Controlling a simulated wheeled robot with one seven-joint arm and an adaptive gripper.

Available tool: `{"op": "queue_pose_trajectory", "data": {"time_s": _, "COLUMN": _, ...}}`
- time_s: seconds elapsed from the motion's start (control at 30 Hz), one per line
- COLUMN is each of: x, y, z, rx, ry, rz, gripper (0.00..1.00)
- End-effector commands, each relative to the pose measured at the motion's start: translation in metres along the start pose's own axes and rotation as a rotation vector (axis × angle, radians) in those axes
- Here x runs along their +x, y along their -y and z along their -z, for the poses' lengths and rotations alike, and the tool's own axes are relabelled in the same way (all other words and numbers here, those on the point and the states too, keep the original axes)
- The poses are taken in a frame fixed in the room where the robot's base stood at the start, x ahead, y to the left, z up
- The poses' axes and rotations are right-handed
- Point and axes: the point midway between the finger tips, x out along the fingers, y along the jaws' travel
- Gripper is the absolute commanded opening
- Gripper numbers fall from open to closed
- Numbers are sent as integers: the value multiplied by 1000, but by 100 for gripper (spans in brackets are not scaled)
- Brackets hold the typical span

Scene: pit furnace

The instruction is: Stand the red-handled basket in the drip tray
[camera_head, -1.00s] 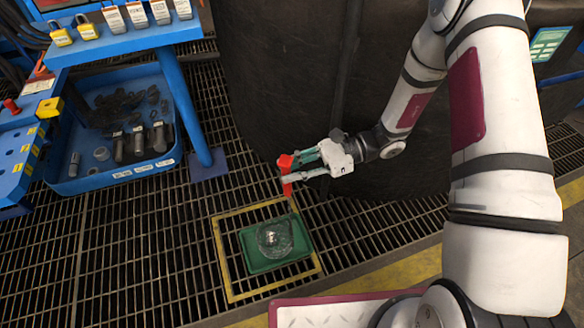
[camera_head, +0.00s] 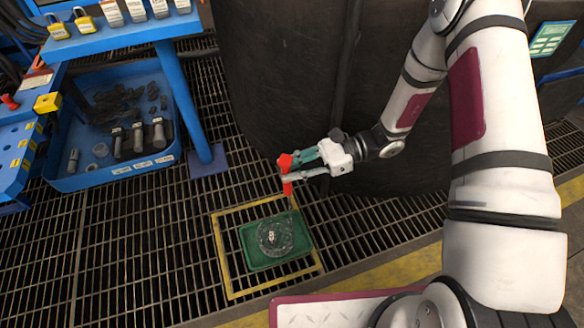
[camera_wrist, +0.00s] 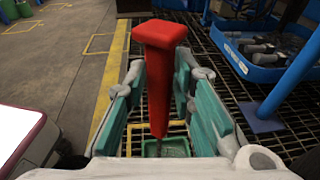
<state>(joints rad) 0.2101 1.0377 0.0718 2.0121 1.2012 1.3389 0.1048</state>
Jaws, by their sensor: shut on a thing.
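My gripper (camera_head: 306,166) is shut on the red handle (camera_head: 286,172) of the basket. The handle stands close to upright between the teal finger pads in the wrist view (camera_wrist: 160,75). The round wire basket (camera_head: 275,238) is at the handle's lower end and appears over the green drip tray (camera_head: 249,254), within the tray's outline. Whether its bottom touches the tray floor or hangs just above it I cannot tell. The tray lies on the floor grating inside a yellow square outline. In the wrist view the basket is mostly hidden behind the handle and my gripper.
A blue bin (camera_head: 100,180) with dark parts and cylinders sits at the left, beside a blue bench leg (camera_head: 184,105). The large dark furnace wall (camera_head: 285,75) rises behind my gripper. A yellow floor stripe (camera_head: 400,272) runs along the front. Grating around the tray is clear.

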Motion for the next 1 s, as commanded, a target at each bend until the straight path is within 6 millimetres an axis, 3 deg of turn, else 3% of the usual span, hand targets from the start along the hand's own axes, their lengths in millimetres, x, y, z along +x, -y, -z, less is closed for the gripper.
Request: {"op": "queue_pose_trajectory", "data": {"time_s": 1.0, "x": 3, "y": 0, "z": 10, "rx": -2, "ry": 4, "rz": 0, "gripper": 0}}
